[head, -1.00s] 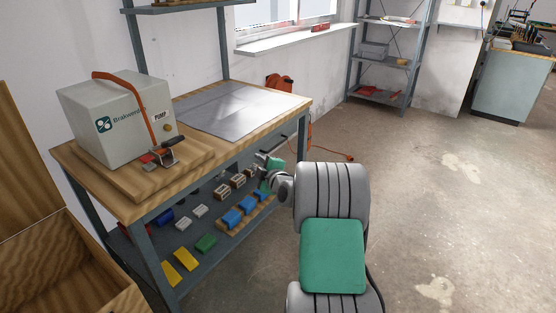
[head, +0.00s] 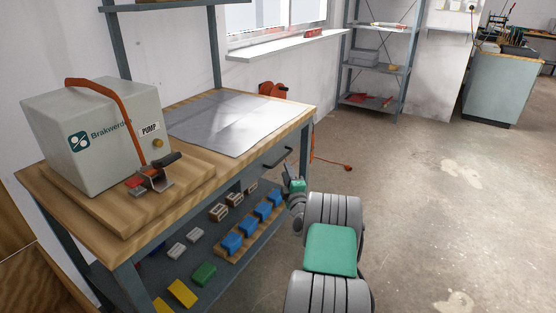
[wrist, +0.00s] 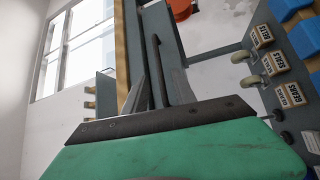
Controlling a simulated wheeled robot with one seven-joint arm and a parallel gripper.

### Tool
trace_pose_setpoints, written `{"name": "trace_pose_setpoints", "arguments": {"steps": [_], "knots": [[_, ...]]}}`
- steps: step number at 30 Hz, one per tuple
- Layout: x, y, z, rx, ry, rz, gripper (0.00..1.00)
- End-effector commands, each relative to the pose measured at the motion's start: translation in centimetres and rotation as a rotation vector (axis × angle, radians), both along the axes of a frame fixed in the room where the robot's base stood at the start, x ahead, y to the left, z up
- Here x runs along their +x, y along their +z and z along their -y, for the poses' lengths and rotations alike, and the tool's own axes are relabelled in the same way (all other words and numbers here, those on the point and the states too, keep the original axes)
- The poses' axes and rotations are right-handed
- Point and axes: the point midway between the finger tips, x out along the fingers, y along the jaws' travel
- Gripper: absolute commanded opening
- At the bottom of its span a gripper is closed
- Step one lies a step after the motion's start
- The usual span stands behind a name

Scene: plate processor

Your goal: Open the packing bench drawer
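The packing bench (head: 222,155) has a wooden top and a grey frame. Its grey drawer front (head: 256,174) sits under the top at the right end and looks shut. A dark bar handle (head: 277,158) stands out from it. My gripper (head: 287,176) is just below and in front of the handle's right end. In the wrist view the dark handle (wrist: 156,68) runs up and away from my gripper (wrist: 146,82), very close to the grey fingers. Whether the fingers touch or straddle it, and how far apart they are, I cannot tell.
A grey pump box (head: 95,130) with an orange strap stands on the bench's left. The lower shelf (head: 262,232) holds blue, green and yellow blocks and labelled boxes. An orange reel (head: 272,92) and its cable are behind the bench. The floor to the right is clear.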

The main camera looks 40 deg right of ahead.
Motion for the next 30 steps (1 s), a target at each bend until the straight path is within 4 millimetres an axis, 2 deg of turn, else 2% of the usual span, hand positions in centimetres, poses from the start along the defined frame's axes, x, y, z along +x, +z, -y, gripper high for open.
{"name": "trace_pose_setpoints", "arguments": {"steps": [6,10,20,30], "knots": [[3.8,0.6,1.8,-0.001,0.001,0.001,0.32],[5.4,0.8,2.6,-0.001,0.001,0.001,0.32],[6.1,0.9,2.8,0.002,0.001,0.0,0.32],[6.0,0.9,2.8,0.002,0.001,0.0,0.04]]}}
